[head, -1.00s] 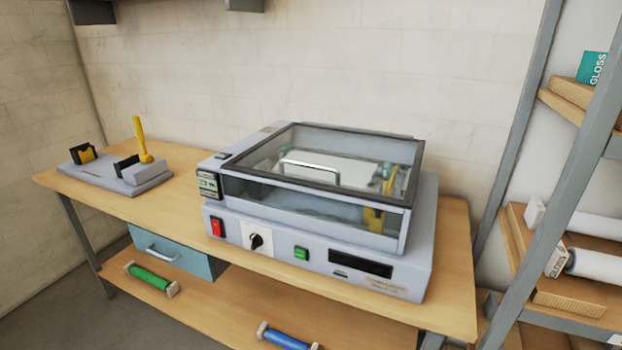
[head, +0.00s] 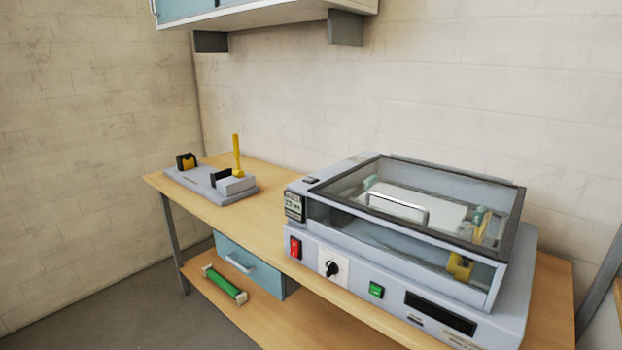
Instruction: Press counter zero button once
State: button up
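The roll laminator (head: 520,290) is a grey machine with a clear lid, shut, on the wooden bench. I cannot read which one is the counter zero button. My gripper is not in view.
A grey fixture (head: 214,190) with an upright yellow handle (head: 237,155) stands on the bench's left end. Below are a blue drawer (head: 250,262) and a green roller (head: 224,284) on the lower shelf. A wall cabinet (head: 260,22) hangs above. Floor at left is clear.

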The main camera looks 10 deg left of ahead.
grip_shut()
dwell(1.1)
